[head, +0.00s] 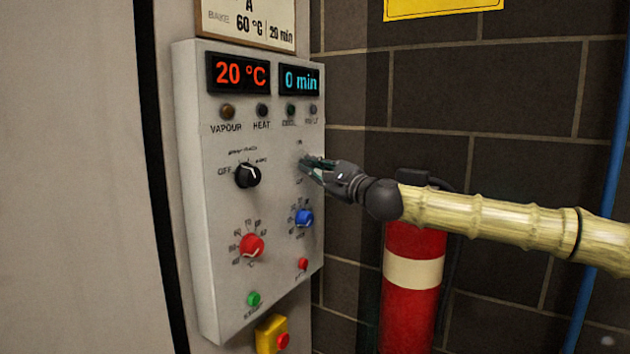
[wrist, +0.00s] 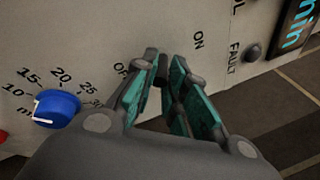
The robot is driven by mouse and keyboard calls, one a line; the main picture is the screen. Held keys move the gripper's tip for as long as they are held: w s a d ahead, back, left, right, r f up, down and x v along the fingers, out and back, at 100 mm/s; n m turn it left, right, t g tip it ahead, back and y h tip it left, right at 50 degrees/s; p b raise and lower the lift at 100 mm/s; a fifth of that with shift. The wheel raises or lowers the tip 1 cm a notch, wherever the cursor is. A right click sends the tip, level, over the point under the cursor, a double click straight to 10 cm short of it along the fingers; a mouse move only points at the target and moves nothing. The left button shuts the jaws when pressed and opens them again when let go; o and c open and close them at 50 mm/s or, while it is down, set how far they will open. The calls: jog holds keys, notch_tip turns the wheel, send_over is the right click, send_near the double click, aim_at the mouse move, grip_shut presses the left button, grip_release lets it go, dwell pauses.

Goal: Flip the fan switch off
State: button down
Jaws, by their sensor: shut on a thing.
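The fan switch (wrist: 163,66) is a small dark toggle on the grey control panel (head: 212,278). In the wrist view it shows between my fingertips, with the ON label to its right and the OFF label partly covered by a finger at its left. My gripper (head: 308,168) is at the panel's right side, shut on the switch; its teal-padded fingers also show in the wrist view (wrist: 165,74). In the head view the fingertips hide most of the switch. I cannot tell which way the toggle leans.
A black selector knob (head: 247,175), a red dial (head: 251,246) and a blue dial (head: 304,218) stick out nearby. Below are a green button (head: 253,299) and a yellow emergency-stop box (head: 271,335). A red cylinder (head: 410,315) stands under my arm by the dark block wall.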

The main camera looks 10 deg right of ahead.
jog(key=shift+f+t+y+b, duration=0.3)
jog(key=shift+t+b, duration=0.3)
jog(key=shift+b, duration=3.15)
jog(key=shift+r+b, duration=0.2)
jog(key=shift+b, duration=0.35)
jog(key=c, duration=1.5)
grip_release()
jog(key=shift+m, duration=0.3)
jog(key=shift+o, duration=0.2)
jog(key=shift+f, duration=0.1)
jog(key=v, duration=1.2)
